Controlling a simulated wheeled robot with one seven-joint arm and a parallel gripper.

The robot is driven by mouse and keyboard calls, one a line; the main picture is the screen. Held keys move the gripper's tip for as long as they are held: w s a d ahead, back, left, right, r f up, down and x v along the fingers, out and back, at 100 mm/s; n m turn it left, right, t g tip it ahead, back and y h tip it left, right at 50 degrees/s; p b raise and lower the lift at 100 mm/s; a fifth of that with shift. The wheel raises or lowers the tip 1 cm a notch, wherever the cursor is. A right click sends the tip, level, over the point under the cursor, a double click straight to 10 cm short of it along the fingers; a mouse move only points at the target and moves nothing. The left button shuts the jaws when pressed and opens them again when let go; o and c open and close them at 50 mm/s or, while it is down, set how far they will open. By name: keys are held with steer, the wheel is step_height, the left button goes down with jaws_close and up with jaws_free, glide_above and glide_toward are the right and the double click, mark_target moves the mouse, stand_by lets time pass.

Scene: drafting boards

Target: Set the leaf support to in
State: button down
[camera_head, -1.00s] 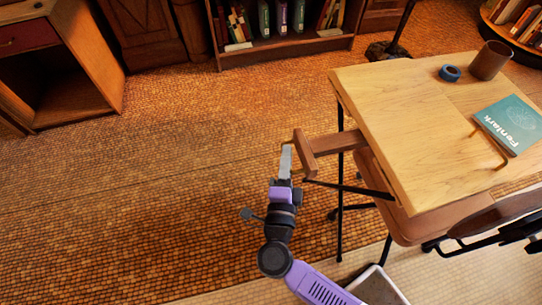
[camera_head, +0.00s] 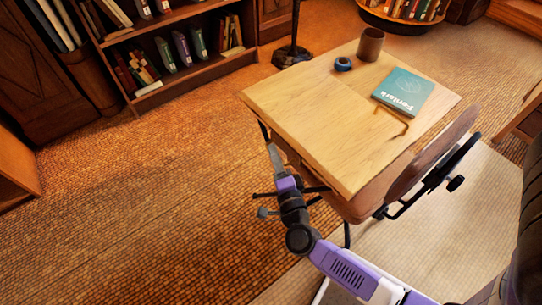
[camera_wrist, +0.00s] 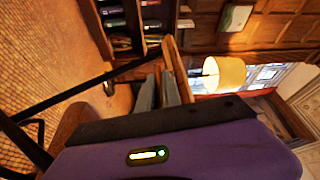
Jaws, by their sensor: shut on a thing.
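The drafting table (camera_head: 310,115) has a pale wooden top. Its leaf support does not show beyond the table's left edge in the head view; the top and my gripper hide it. My gripper (camera_head: 272,154) is at that left edge, at about the height of the top, with its jaws closed. In the wrist view my gripper (camera_wrist: 160,92) has its two grey fingers close together beside a strip of light wood (camera_wrist: 177,65), which looks like the table edge. What lies between the fingers is hardly visible.
A teal book (camera_head: 404,92), a blue tape roll (camera_head: 343,64) and a brown cup (camera_head: 370,44) are on the table. A chair (camera_head: 425,160) stands at its front right. A bookcase (camera_head: 150,32) is at the back left. The floor at left is clear.

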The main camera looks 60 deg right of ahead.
steer(key=shift+s+d, duration=0.15)
steer(key=shift+d, duration=0.2)
steer(key=c, duration=1.5)
jaws_free()
steer(key=shift+a, duration=0.1)
steer(key=v, duration=0.7)
steer(key=shift+s+a, duration=0.2)
steer(key=shift+a, duration=0.05)
steer(key=shift+f, duration=0.1)
